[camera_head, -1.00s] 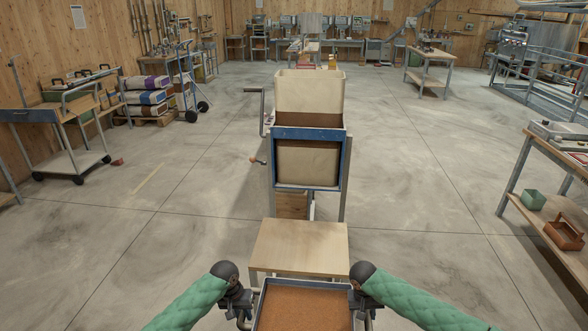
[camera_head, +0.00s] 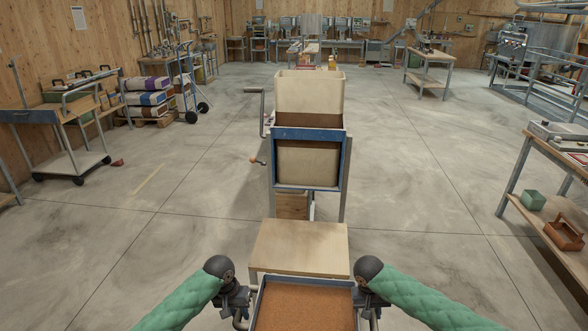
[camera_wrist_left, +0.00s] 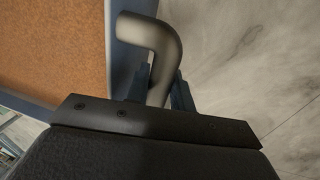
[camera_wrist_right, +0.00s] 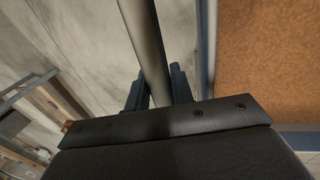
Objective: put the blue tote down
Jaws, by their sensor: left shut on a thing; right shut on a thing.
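The blue tote (camera_head: 353,289) is at the bottom middle of the head view, full of brown granular feed (camera_head: 305,304). Its lower part is cut off by the frame. My left gripper (camera_head: 240,312) is shut on the tote's left tubular handle (camera_wrist_left: 152,50). My right gripper (camera_head: 370,310) is shut on the right tubular handle (camera_wrist_right: 144,40). Both wrist views show the handle between the fingers, with the tote's rim (camera_wrist_left: 112,50) and feed beside it. The tote looks roughly level. What lies under it is hidden.
A low wooden-topped table (camera_head: 300,245) stands just beyond the tote, its top bare. Behind it is the feed mixer (camera_head: 308,135), blue-framed with a cream hopper and side crank. Open concrete floor lies on both sides. A workbench (camera_head: 560,165) stands at right.

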